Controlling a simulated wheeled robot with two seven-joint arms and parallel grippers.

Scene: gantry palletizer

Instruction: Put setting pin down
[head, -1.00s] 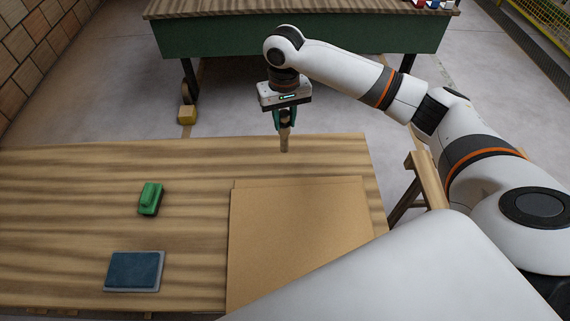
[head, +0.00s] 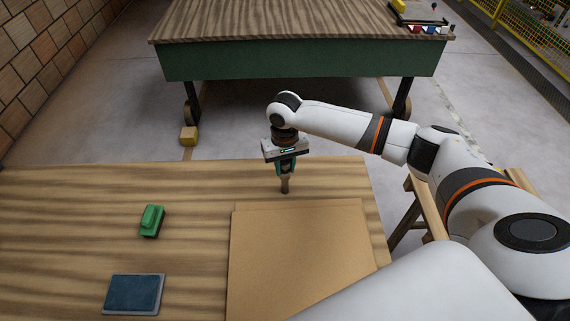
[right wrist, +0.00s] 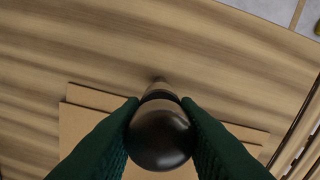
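The setting pin (head: 285,184) is a narrow, upright piece with a dark rounded top, which shows large in the right wrist view (right wrist: 160,135). My right gripper (head: 286,169) is shut on its upper part, with a green finger on each side. The pin's lower end is at or just above the wooden table (head: 80,190), behind the cardboard sheets. I cannot tell whether it touches the wood. My left gripper is not in view.
Cardboard sheets (head: 297,250) lie flat on the table's right part. A green block-like object (head: 151,220) and a dark blue pad (head: 133,293) lie to the left.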

